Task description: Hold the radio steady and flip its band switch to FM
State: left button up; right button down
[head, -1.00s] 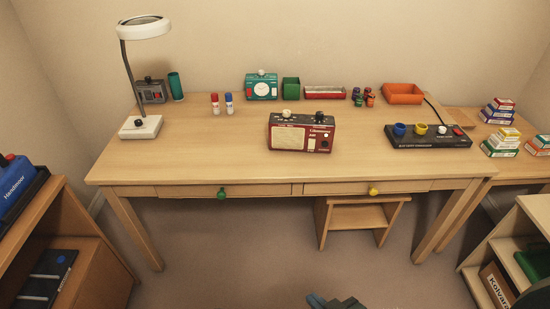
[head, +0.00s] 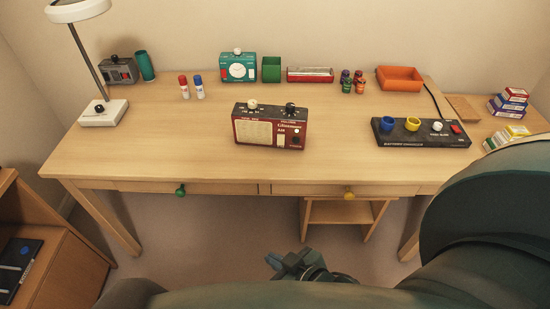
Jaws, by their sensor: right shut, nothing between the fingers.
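The red radio (head: 271,127) with a cream speaker grille stands upright near the middle of the desk (head: 210,157). My right arm fills the lower right. My left gripper is not in view.
A white lamp (head: 103,112) stands at the left. A black charger (head: 421,133) is at the right. The desktop around the radio is clear.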

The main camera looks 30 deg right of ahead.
aim_at(281, 138)
jog(key=i+l+u, duration=0.1)
jog(key=l, duration=0.55)
jog(key=i+l, duration=0.1)
jog(key=l, duration=0.6)
jog(key=l+u, duration=0.15)
jog(key=l, duration=0.5)
jog(key=i, duration=0.05)
